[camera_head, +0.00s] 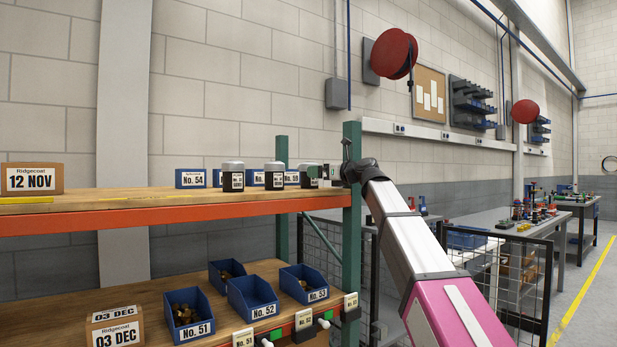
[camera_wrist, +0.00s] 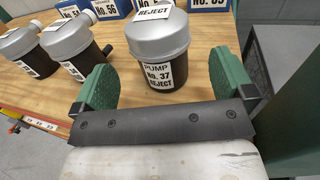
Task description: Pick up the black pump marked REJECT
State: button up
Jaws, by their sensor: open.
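The black pump marked REJECT (camera_wrist: 160,48) stands upright on the wooden shelf in the wrist view, with a grey lid and a white label reading PUMP No. 37 REJECT. A second REJECT label lies on its lid. My gripper (camera_wrist: 172,75) is open, its two green fingers to the left and right of the pump's lower body, with gaps on both sides. Its grip is empty. In the head view my gripper (camera_head: 326,174) is at the right end of the upper shelf, and it partly hides the pump there.
Two similar pumps (camera_wrist: 28,50) (camera_wrist: 75,48) stand close to the left. Blue numbered bins (camera_wrist: 208,5) stand behind. A green shelf post (camera_head: 351,215) rises close to the right of my gripper.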

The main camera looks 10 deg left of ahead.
jog(key=shift+x, duration=3.2)
jog(key=shift+d, duration=0.1)
jog(key=shift+c, duration=0.3)
jog(key=c, duration=1.3)
jog(key=shift+r, duration=0.15)
